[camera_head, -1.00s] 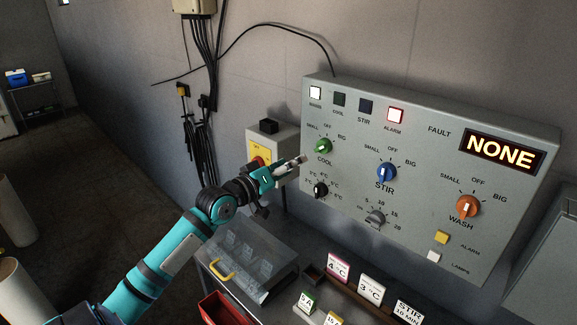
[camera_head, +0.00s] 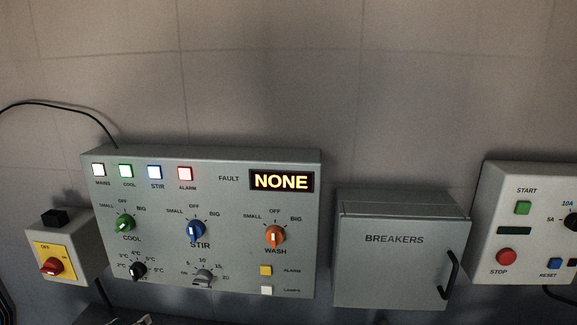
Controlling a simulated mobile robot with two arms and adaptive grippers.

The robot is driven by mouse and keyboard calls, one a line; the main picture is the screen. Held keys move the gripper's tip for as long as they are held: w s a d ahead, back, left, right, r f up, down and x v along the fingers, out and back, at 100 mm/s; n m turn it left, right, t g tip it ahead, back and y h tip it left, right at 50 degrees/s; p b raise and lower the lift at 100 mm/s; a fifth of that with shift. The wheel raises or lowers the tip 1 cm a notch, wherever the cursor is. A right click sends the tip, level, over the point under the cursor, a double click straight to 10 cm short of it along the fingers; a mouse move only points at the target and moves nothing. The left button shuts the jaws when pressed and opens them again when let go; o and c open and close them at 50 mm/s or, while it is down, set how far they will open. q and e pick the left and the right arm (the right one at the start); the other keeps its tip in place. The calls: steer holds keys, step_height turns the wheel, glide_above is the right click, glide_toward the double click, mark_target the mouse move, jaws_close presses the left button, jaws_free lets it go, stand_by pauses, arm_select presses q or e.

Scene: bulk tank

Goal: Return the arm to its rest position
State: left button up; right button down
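Neither of my arms nor grippers shows in the head view now. The grey control panel (camera_head: 225,210) hangs on the wall at left of centre. The fault display (camera_head: 281,181) reads NONE. The green COOL knob (camera_head: 125,223), blue STIR knob (camera_head: 196,231) and orange WASH knob (camera_head: 275,236) stand in a row below the lamps.
A grey breaker box (camera_head: 390,265) with a black handle is right of the panel, its door shut. A start/stop box (camera_head: 535,235) is at the right edge. A red-and-yellow switch box (camera_head: 62,250) is at the left.

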arm_select(q)
steer(key=s+d+f+m+g, duration=0.3)
steer(key=s+d+f+g, duration=0.2)
steer(key=s+d+f, duration=0.5)
steer(key=s+d+f+m+g+y, duration=0.1)
steer(key=s+d+f+g, duration=0.15)
steer(key=s, duration=0.55)
steer(key=s+d+f+m+g+y, duration=0.1)
steer(key=s+d+f+m+g, duration=0.15)
steer(key=s, duration=0.65)
step_height(320, 180, down, 23)
steer(key=g, duration=0.1)
steer(key=s+a+f+g, duration=0.1)
steer(key=s+a+f, duration=0.2)
steer(key=s+f, duration=1.4)
steer(key=shift+s+a+f, duration=0.2)
steer(key=shift+s+f, duration=0.1)
steer(key=shift+f, duration=0.4)
